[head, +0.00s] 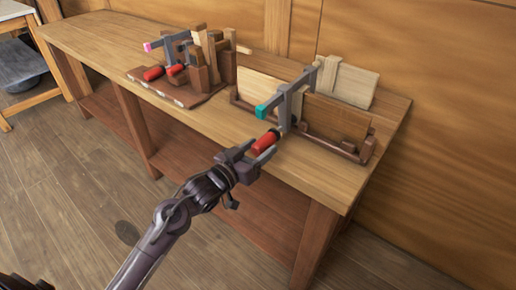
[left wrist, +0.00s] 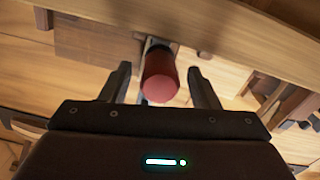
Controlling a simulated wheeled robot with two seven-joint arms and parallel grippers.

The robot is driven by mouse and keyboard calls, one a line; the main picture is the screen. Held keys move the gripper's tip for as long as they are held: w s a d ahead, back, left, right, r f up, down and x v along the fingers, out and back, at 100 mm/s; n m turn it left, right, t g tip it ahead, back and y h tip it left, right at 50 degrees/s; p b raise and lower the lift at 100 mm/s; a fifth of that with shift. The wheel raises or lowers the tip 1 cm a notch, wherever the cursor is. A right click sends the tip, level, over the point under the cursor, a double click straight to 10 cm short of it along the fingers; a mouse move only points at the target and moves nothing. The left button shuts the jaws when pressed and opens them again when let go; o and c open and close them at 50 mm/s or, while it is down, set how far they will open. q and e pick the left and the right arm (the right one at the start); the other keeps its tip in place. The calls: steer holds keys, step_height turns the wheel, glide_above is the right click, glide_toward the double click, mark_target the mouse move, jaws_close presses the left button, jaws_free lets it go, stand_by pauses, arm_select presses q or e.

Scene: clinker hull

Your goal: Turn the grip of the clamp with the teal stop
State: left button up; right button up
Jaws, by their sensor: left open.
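The clamp with the teal stop (head: 262,112) is fixed over upright boards near the right end of the workbench. Its grey bar (head: 290,97) runs up and back across the boards. Its red grip (head: 265,141) points out toward the front edge. My left gripper (head: 258,154) is open with its fingers at the red grip. In the left wrist view the red grip (left wrist: 160,78) shows end-on between the two open fingers (left wrist: 163,88), with a gap visible on each side. My right gripper is not in view.
The boards (head: 336,118) sit in a brown frame on the workbench (head: 190,115). To the left, a base board (head: 190,97) carries blocks, red grips and a clamp with a pink stop (head: 147,47). A wooden wall (head: 430,60) stands behind. The bench's front strip is clear.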

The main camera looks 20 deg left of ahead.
arm_select(q)
steer(key=c, duration=1)
steer(key=shift+m, duration=0.4)
